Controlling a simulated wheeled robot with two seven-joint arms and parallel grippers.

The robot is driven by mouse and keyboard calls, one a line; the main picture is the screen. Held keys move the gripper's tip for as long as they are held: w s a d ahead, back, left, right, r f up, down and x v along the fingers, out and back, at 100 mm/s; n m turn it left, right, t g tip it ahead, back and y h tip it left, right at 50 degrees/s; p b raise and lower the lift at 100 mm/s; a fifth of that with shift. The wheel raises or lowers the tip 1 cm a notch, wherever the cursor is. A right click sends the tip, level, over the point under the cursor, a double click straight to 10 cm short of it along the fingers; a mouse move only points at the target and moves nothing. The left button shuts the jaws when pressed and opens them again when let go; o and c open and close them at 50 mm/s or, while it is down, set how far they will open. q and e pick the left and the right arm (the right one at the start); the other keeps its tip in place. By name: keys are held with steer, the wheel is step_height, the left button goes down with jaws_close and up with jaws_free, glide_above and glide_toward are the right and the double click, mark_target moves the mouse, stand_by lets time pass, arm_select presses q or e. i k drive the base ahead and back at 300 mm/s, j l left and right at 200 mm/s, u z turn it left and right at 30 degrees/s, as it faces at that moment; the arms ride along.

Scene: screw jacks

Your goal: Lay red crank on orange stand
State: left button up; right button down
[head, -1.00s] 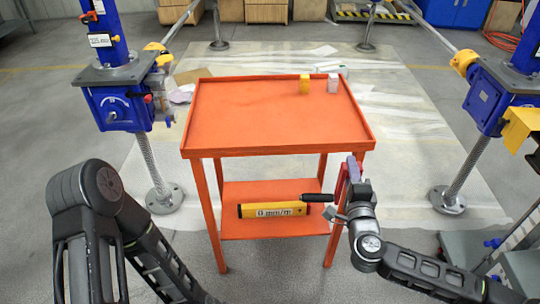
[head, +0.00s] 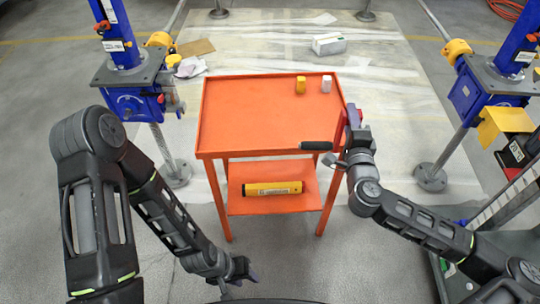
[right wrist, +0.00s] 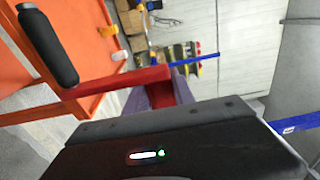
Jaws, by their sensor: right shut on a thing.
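The orange stand (head: 250,118) is in the middle of the head view, its top mostly bare. My right gripper (head: 354,122) is shut on the red crank (head: 347,128) at the stand's front right corner. The crank's black handle (head: 316,146) points left and overlaps the front rim in the picture; I cannot tell its height above it. The right wrist view shows the red crank (right wrist: 115,82) between the purple fingers (right wrist: 162,92), with the black handle (right wrist: 47,45) before the orange stand (right wrist: 98,20). My left gripper (head: 243,271) is low, in front of the stand; its opening is unclear.
A yellow piece (head: 300,86) and a white piece (head: 326,84) stand at the top's back right. A yellow level (head: 272,188) lies on the lower shelf. Blue screw jacks stand at left (head: 130,100) and right (head: 478,92). A grey cart (head: 500,205) is at right.

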mark_target(297, 120)
steer(key=i, duration=0.9)
steer(key=j+z, duration=0.2)
steer(key=j, duration=0.25)
steer(key=k+j+z, duration=0.15)
steer(key=j, duration=0.3)
steer(key=j+z, duration=0.2)
steer(key=j, duration=0.3)
steer(key=k+j+z, duration=0.15)
steer(key=j, duration=0.25)
